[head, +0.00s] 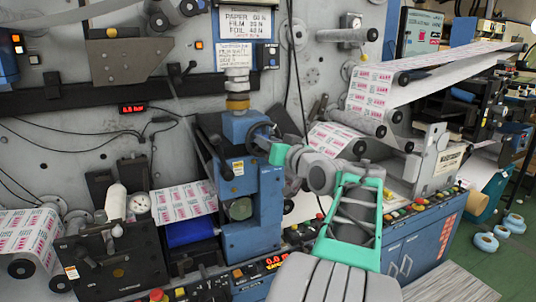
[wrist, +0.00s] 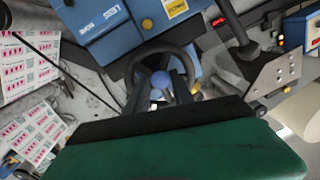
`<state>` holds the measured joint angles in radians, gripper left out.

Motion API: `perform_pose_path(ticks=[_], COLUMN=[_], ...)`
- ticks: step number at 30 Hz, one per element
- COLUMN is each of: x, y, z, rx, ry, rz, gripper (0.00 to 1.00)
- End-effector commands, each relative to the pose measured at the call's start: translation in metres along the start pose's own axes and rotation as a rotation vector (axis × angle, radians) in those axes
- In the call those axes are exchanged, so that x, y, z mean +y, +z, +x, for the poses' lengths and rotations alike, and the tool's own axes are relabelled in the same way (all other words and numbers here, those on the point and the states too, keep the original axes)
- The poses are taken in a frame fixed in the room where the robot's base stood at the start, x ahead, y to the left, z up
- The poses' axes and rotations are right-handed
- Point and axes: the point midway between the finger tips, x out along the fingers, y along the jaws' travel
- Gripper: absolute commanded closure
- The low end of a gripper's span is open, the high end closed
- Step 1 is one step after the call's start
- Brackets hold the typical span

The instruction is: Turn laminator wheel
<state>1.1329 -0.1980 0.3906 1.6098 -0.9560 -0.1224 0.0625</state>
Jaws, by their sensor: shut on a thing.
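The laminator (head: 240,180) is a blue upright housing in the middle of the head view. Its wheel (head: 258,129) is a dark ring on the housing's right side, partly hidden by my gripper. In the wrist view the wheel (wrist: 160,46) arches in front of the blue housing (wrist: 150,22), with a rounded blue-grey hub (wrist: 160,79) in its middle. My gripper (wrist: 161,92) reaches the wheel with its dark fingers inside the ring and is shut on it. The exact contact is hard to see. In the head view my gripper (head: 271,143) is partly hidden by its own wrist.
Printed web (head: 185,200) runs into the laminator from the left, and more web (head: 372,90) passes over rollers at the right. A dark lever (head: 212,150) stands beside the housing. Cables hang behind. Buttons line the blue console's edge (head: 420,206) below my arm.

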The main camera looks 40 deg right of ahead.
Motion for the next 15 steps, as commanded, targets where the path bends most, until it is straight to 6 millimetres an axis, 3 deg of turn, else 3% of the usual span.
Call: perform_pose_path(ticks=[10,11,15], x=[-0.0005,-0.0005,-0.0004], y=[-0.0006,-0.0007,-0.0005], z=[0.0000,0.0000,0.0000], rx=[-0.003,-0.003,-0.003], ry=[0.000,0.000,0.000], rz=[-0.016,-0.016,-0.016], gripper=[1.00,0.69,0.62])
